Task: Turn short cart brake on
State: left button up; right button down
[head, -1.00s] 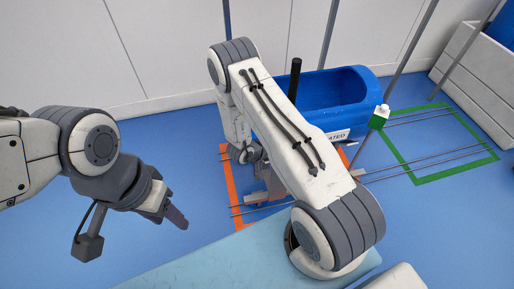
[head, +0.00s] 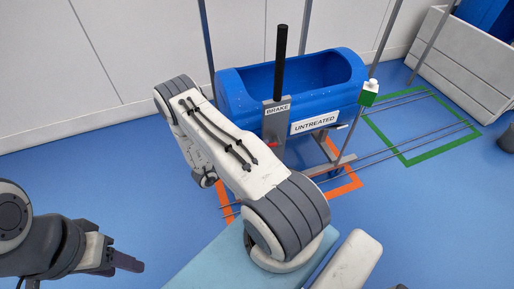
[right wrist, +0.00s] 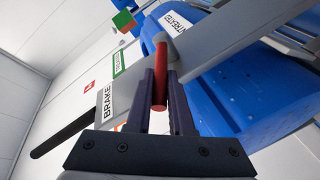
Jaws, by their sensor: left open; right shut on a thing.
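The cart carries a blue tub (head: 235,100) labelled UNTREATED (head: 314,122). At its near side stands a grey post (head: 277,118) marked BRAKE, with an upright black handle (head: 280,62) on top. A short red bar (head: 272,146) shows low on the post, partly behind my right arm. In the right wrist view my right gripper (right wrist: 159,85) is shut on this red bar (right wrist: 160,60), with a finger on each side. In the head view my arm hides that gripper. My left gripper (head: 128,262) is open and empty at lower left, away from the cart.
Orange floor marking (head: 345,182) lies around the cart. Thin rails (head: 408,140) run right into a green floor outline (head: 468,142). A green-and-white block (head: 369,92) sits on a rod beside the tub. A pale crate (head: 462,65) stands at back right. Blue floor is clear at left.

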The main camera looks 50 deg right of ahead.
jog(key=shift+s+f, duration=0.15)
jog(key=shift+s, duration=0.05)
dwell(0.3)
jog(key=c, duration=0.8)
grip_release()
jog(key=shift+d, duration=0.1)
jog(key=shift+w, duration=0.1)
jog(key=shift+w+a, duration=0.1)
jog(key=shift+a, duration=0.1)
jog(key=shift+a, duration=0.3)
jog(key=w+a+r, duration=0.1)
jog(key=a, duration=0.8)
jog(key=shift+a+b, duration=0.3)
jog(key=shift+b, duration=0.05)
jog(key=shift+w, duration=0.1)
